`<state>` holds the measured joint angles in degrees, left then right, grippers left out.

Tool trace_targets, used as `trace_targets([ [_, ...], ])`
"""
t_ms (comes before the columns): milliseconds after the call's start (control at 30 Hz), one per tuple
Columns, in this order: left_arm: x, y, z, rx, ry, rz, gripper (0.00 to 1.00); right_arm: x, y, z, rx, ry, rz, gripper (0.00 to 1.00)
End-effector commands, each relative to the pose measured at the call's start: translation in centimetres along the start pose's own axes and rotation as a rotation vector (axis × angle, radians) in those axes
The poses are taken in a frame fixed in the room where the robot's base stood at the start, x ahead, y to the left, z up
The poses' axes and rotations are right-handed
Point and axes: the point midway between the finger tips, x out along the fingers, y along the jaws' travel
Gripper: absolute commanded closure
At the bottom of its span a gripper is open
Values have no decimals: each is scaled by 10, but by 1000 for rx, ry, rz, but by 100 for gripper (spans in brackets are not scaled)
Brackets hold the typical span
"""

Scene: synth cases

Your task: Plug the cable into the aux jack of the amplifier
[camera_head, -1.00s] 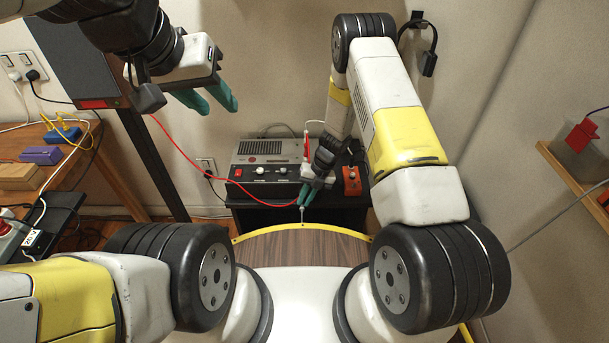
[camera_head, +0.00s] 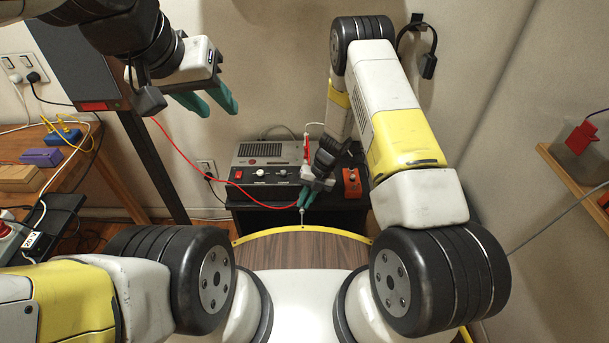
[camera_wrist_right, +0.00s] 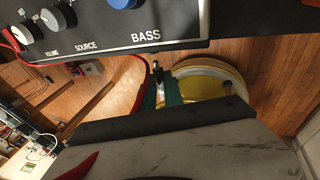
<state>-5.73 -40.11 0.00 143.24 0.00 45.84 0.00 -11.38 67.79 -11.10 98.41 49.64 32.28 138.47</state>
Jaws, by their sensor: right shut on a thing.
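The amplifier (camera_head: 268,153) is a grey box with a black front panel, standing on a dark stand. Its panel shows close in the wrist view (camera_wrist_right: 110,35), with knobs lettered VOLUME, SOURCE and BASS. I cannot make out the aux jack. My right gripper (camera_head: 308,196) is in front of the panel's right part, its teal fingers shut on the cable's plug (camera_wrist_right: 157,72). The plug is apart from the panel. The red cable (camera_head: 212,174) loops from the left towards this gripper. My left gripper (camera_head: 210,104) is open and empty, higher up on the left.
An orange box (camera_head: 352,182) stands right of the amplifier. A wooden table (camera_head: 75,165) on the left carries a blue block (camera_head: 62,137) and a purple one (camera_head: 41,157). A dark post (camera_head: 155,165) stands between table and amplifier. A shelf (camera_head: 570,178) is at the right.

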Motion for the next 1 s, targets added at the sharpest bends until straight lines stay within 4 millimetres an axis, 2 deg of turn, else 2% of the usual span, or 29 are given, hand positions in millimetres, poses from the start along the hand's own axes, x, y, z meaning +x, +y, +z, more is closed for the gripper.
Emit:
trace_targets([
  [467,0,0,0,0,0,0,64,0,0,1,0,0,0,100],
  [1000,0,0,0,0,0,0,64,-2,0,14,0,-1,1,100],
])
